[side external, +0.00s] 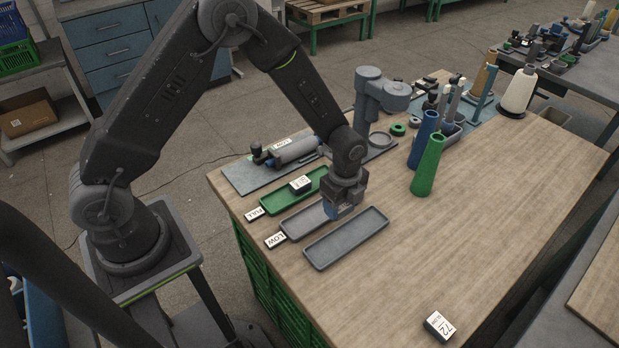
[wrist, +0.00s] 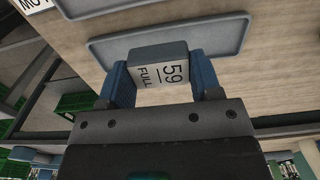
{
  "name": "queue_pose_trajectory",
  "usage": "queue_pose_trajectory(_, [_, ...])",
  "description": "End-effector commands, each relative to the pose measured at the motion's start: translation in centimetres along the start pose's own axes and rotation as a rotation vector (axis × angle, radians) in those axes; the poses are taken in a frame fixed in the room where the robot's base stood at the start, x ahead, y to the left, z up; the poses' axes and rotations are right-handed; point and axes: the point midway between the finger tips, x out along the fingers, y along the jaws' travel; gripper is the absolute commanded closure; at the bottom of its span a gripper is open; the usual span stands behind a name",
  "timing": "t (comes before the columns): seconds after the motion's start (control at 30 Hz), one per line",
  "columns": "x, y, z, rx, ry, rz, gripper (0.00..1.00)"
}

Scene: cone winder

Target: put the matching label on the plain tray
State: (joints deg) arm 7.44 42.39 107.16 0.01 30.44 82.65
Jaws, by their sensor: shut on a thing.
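My gripper (side external: 334,211) points down over the grey trays. The middle grey tray (side external: 297,234) has a LOW tag (side external: 275,240) and is partly hidden by my gripper. The green tray (side external: 275,207) has a FULL tag (side external: 256,214) and bears a small labelled block (side external: 300,184).
Another labelled block (side external: 440,326) lies at the table's front edge. A green cone (side external: 428,165) and a blue cone (side external: 423,139) stand to the right of the trays. A grey machine (side external: 370,95) stands behind. The tabletop right of the plain tray is clear.

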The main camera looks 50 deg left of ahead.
Motion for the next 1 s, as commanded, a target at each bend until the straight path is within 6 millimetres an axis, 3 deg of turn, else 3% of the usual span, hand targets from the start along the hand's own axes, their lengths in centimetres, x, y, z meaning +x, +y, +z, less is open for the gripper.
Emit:
queue_pose_trajectory(0.1, [0.6,-0.1,-2.4,0.002,0.000,0.001,0.64])
queue_pose_trajectory(0.2, [0.9,-0.2,-3.2,-0.001,0.000,0.001,0.64])
queue_pose_trajectory(0.7, [4.3,-0.2,-3.3,-0.002,0.001,0.001,0.64])
queue_pose_trajectory(1.0, [4.5,-0.2,-3.2,-0.001,0.001,-0.001,0.64])
